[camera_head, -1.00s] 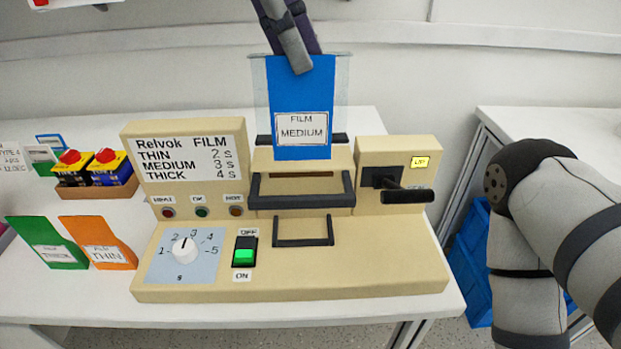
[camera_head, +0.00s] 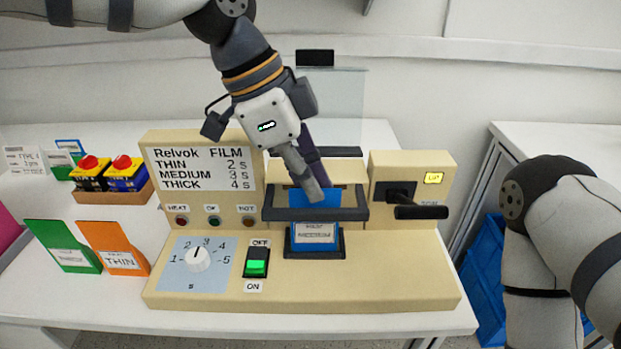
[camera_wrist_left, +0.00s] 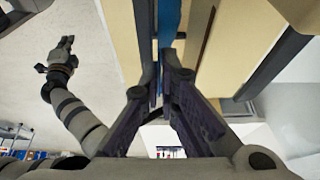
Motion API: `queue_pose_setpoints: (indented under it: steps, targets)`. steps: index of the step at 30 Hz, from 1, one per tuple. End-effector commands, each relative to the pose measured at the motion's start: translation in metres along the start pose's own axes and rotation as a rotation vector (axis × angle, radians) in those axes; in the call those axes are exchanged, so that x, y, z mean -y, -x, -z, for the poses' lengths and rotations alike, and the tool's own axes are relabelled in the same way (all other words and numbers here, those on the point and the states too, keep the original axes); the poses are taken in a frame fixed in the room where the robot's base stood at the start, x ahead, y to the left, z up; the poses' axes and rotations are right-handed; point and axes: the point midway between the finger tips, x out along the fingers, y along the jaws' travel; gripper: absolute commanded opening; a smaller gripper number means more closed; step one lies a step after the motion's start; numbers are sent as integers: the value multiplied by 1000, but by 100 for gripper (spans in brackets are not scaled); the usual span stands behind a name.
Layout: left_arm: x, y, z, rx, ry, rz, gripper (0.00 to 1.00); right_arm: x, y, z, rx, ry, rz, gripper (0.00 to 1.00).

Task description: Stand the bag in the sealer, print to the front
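The blue bag (camera_head: 314,199) stands upright at the front middle of the beige sealer (camera_head: 400,285). Its white printed label (camera_head: 314,233) faces the front. The bag passes behind the dark jaw bar (camera_head: 350,213), and its lower part is within the dark bracket (camera_head: 290,243). My left gripper (camera_head: 318,193) is at the bag's top edge from above. In the left wrist view its fingers (camera_wrist_left: 160,75) look closed on the thin blue edge of the bag (camera_wrist_left: 168,25). My right gripper (camera_wrist_left: 62,52) shows small in the left wrist view, apart from the sealer; its fingers are unclear.
A dial (camera_head: 198,258) points near 3. The switch (camera_head: 256,262) is lit green. Green (camera_head: 65,246) and orange (camera_head: 113,248) bags stand left. A clear panel (camera_head: 340,100) stands behind.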

Motion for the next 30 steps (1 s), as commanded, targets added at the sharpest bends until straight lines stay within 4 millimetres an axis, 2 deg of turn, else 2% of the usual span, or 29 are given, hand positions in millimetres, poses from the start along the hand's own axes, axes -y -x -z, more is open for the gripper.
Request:
queue_pose_setpoints:
  steps: [5,8,9,18,20,30]
  targets:
    - [0,-2,-1,0,-1,0,0,0,1,1,-3,0,0,0]
    - [0,-3,-1,0,-1,0,23,0,1,0,-2,0,0,0]
    - [0,-3,-1,0,-1,0,25,0,1,0,-2,0,0,0]
    - [0,0,0,0,0,0,25,0,0,0,1,0,0,0]
    - [1,9,0,0,0,2,25,0,0,0,-1,0,0,0]
    - [1,97,1,-2,1,2,25,0,2,2,-7,0,0,0]
